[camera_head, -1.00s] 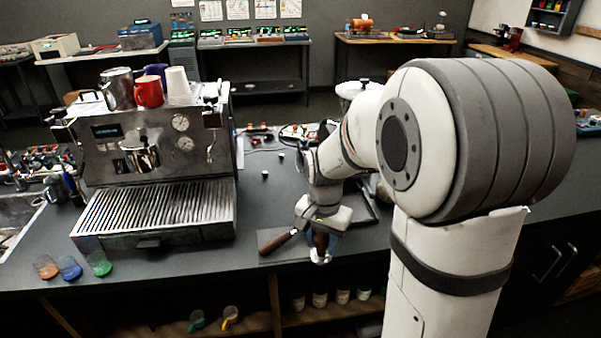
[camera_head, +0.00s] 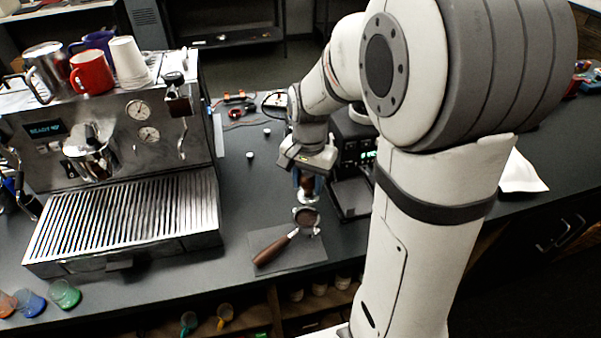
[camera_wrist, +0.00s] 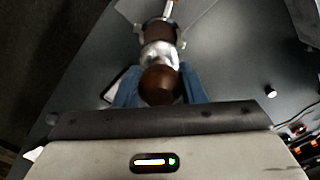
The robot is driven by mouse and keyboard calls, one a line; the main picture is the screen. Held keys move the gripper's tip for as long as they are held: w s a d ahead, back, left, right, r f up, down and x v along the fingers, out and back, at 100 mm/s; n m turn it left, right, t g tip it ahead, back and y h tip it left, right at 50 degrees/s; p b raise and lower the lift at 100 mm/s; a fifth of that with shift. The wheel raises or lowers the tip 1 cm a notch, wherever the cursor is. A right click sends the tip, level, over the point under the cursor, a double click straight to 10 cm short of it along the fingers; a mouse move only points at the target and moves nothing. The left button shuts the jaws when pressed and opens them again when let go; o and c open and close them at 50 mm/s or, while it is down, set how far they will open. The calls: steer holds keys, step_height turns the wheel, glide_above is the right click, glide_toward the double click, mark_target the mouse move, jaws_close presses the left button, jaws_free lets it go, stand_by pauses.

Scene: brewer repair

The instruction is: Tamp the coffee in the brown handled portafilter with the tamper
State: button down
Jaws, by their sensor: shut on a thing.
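My gripper (camera_head: 309,184) is shut on the tamper (camera_head: 308,198), which has a brown handle and a silver base. In the wrist view, the blue fingers of my gripper (camera_wrist: 160,88) flank the tamper's round brown top (camera_wrist: 160,82). The portafilter (camera_head: 272,249) lies on a dark mat, its brown handle pointing toward the lower left. Its round basket (camera_head: 306,218) shows brown coffee, and it also shows in the wrist view (camera_wrist: 160,31). The tamper appears just behind the basket in the head view, apparently raised; the exact gap is unclear.
The espresso machine (camera_head: 120,180) stands left, with cups on top. A dark device with a green display (camera_head: 356,150) stands close behind my gripper on the right. The mat (camera_head: 310,255) lies near the counter's front edge. Coloured glasses (camera_head: 65,294) stand front left.

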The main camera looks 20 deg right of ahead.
mark_target(307, 198)
steer(key=shift+s+a+f+b, duration=0.1)
steer(key=shift+f+b, duration=0.25)
steer(key=shift+f, duration=0.1)
steer(key=shift+f+b, duration=1.9)
steer(key=shift+f, duration=0.8)
steer(key=shift+s+a, duration=0.1)
steer(key=shift+s+f+b, duration=0.1)
steer(key=shift+f+b, duration=1.05)
steer(key=shift+f, duration=0.15)
stand_by(1.0)
steer(key=shift+r, duration=0.1)
steer(key=shift+r+p, duration=2.95)
steer(key=shift+r, duration=1.05)
